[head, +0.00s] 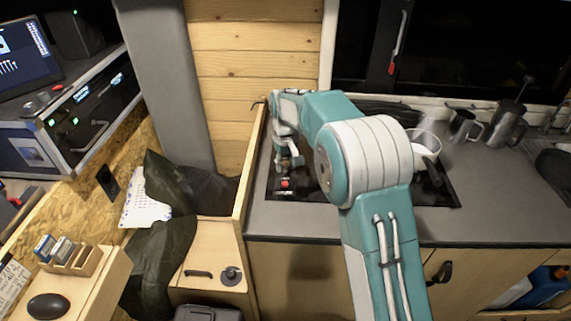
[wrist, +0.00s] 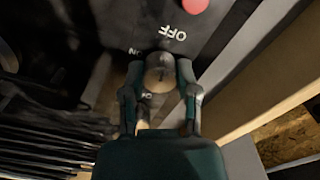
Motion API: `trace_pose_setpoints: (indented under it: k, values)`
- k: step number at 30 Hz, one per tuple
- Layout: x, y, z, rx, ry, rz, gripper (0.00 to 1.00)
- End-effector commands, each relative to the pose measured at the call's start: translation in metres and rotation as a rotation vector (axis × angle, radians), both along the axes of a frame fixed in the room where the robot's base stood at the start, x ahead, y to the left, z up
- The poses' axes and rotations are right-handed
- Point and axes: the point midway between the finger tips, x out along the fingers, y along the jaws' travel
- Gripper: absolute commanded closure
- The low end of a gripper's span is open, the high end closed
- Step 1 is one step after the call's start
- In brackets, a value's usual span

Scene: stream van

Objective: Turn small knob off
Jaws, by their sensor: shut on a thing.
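The small knob (wrist: 160,72) is a round tan-and-metal knob on a dark panel, with an "OFF" label (wrist: 172,33) above it and "ON" lettering beside it. My gripper (wrist: 160,78) is shut on the knob, one finger on each side. In the head view my gripper (head: 291,160) reaches down over the left end of the dark cooktop (head: 430,190). The knob itself is hidden there by the gripper. A red button (wrist: 195,5) shows beyond the knob in the wrist view, and a red spot (head: 285,183) shows just below the gripper in the head view.
A wooden partition (head: 243,190) runs close along the left of the counter (head: 350,228). A white mug (head: 424,145) and metal pitchers (head: 507,124) stand farther right. The front of the counter is clear.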

Motion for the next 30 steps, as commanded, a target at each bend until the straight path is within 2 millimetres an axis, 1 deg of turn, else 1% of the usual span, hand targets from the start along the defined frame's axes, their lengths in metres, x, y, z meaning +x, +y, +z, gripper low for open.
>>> trace_pose_setpoints:
  k: [6, 12, 29, 30]
  values:
    - [0.0001, 0.0003, -0.0022, 0.001, 0.001, -0.13, 1.0]
    - [0.0, 0.0002, -0.0023, 0.001, 0.001, -0.197, 1.0]
    - [-0.0005, 0.0003, -0.0025, 0.0, 0.003, -0.227, 1.0]
    - [-0.0005, 0.0003, -0.0025, 0.0, 0.003, -0.227, 0.51]
